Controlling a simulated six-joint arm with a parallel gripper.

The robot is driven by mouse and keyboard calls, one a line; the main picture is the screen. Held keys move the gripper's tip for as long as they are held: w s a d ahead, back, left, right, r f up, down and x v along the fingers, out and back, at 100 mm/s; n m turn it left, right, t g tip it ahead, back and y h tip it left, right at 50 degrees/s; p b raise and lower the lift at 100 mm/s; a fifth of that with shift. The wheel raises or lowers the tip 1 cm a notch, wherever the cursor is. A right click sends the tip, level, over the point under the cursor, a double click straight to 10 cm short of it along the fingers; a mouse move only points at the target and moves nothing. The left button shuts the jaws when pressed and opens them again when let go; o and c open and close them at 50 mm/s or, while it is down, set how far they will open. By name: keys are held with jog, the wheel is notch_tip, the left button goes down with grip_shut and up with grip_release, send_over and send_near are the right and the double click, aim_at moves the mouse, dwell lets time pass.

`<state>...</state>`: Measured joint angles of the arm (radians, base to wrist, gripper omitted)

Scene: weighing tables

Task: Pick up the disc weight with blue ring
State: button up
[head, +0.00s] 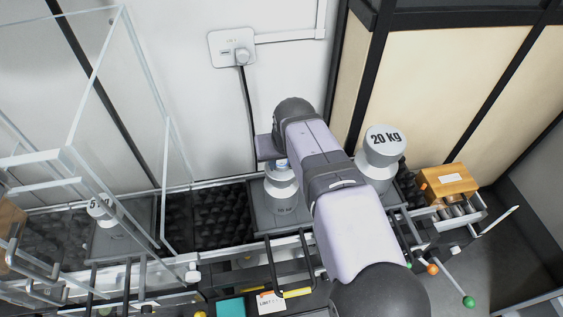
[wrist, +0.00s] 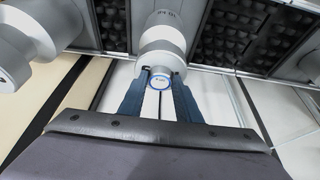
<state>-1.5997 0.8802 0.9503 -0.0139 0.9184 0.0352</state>
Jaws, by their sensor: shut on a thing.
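The disc weight with blue ring (wrist: 163,45) is a silver stepped cylinder in the upper middle of the wrist view. The blue ring circles its small end knob. In the head view, the weight (head: 283,190) is upright over a grey plate (head: 262,222), partly covered by my arm. My gripper (wrist: 160,80) has its two blue fingers closed on the knob, one on each side. In the head view my arm hides most of the fingers. I cannot tell whether the weight's base touches the plate.
A larger 20 kg weight (head: 384,150) stands close on the right. Another weight (head: 102,210) stands at left behind a clear glass enclosure (head: 122,120). Black studded mats (head: 222,215) lie between plates. A wooden box (head: 447,184) is at right. A metal rail runs along the front.

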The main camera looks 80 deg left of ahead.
aim_at(282, 164)
jog(key=shift+r, duration=0.1)
notch_tip(282, 164, up, 10)
jog(key=shift+p, duration=0.35)
dwell(0.3)
